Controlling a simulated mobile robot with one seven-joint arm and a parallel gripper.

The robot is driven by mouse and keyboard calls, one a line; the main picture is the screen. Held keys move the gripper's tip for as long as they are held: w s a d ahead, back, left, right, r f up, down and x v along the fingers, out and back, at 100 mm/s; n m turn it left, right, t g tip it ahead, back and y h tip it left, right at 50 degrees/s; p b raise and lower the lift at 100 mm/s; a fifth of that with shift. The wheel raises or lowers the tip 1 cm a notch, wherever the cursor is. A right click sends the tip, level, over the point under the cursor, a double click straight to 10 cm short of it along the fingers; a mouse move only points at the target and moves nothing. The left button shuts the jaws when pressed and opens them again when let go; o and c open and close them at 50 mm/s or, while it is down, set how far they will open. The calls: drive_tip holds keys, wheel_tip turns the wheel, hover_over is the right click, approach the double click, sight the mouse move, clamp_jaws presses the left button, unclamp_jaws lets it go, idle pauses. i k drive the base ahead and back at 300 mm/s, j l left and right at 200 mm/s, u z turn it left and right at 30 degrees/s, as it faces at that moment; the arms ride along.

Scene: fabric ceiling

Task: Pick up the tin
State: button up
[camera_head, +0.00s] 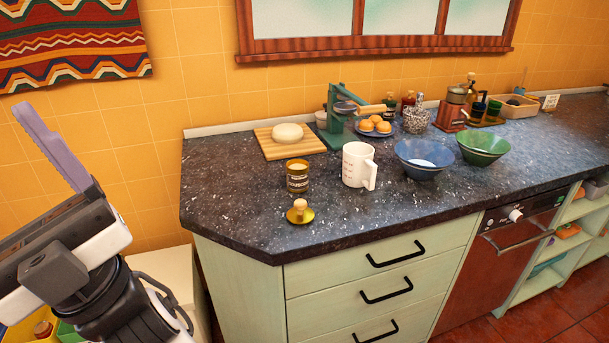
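A small tin (297,177) with a black label and gold bands stands upright on the dark speckled counter (240,205), near its left end. Its top looks open, with pale contents. A gold lid (300,213) with a wooden knob lies on the counter in front of it. My gripper (50,145) is at the far left, in front of the tiled wall and well apart from the tin. Only one long purple-grey finger shows clearly, so its opening cannot be judged. Nothing is seen held by it.
A white measuring mug (358,165) stands just right of the tin. A wooden board (280,148) with a pale round item lies behind it. A blue bowl (422,159) and a green bowl (482,147) stand further right. Counter left of the tin is clear.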

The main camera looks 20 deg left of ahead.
sight(298, 176)
drive_tip(key=i+j+u, duration=0.15)
drive_tip(key=j, duration=0.3)
drive_tip(key=i+j+u, duration=0.15)
drive_tip(key=j, duration=0.25)
drive_tip(key=i+j+u, duration=0.15)
drive_tip(key=j, duration=0.25)
